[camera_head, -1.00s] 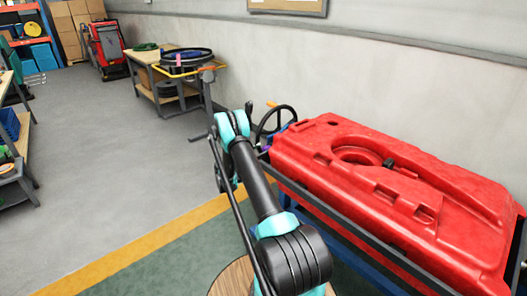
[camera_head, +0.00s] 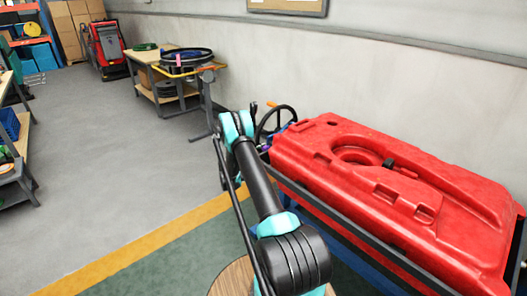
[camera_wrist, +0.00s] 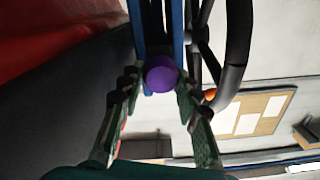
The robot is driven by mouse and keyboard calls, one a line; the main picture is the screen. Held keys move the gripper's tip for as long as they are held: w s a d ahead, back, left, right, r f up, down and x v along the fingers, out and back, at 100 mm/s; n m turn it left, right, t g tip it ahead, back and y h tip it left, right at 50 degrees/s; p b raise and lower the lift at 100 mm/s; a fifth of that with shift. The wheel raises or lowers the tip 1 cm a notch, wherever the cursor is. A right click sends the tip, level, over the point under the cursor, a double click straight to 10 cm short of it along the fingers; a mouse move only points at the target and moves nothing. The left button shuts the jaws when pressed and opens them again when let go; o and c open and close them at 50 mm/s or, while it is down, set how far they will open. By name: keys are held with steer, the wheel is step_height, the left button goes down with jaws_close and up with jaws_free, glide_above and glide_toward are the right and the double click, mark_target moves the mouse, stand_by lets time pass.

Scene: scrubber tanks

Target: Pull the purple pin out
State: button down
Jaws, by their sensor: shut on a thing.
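The purple pin shows as a round purple knob (camera_wrist: 161,74) in the wrist view. It sits between the fingertips of my gripper (camera_wrist: 160,88), which is shut on it. Blue bars (camera_wrist: 178,30) stand right behind the knob, and the pin's shaft is hidden. In the head view my gripper is mostly hidden behind my arm, near the end of the red tank (camera_head: 390,180).
A dark handwheel (camera_head: 275,122) stands close beside my gripper and also shows in the wrist view (camera_wrist: 238,55). The tank sits in a dark-railed frame (camera_head: 340,222) along the wall. A workbench (camera_head: 165,80) stands further back.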

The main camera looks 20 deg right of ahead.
steer(key=shift+v, duration=2.25)
steer(key=c, duration=1.1)
jaws_free()
steer(key=shift+a, duration=0.15)
steer(key=v, duration=1.1)
steer(key=shift+a, duration=0.35)
steer(key=shift+s, duration=0.15)
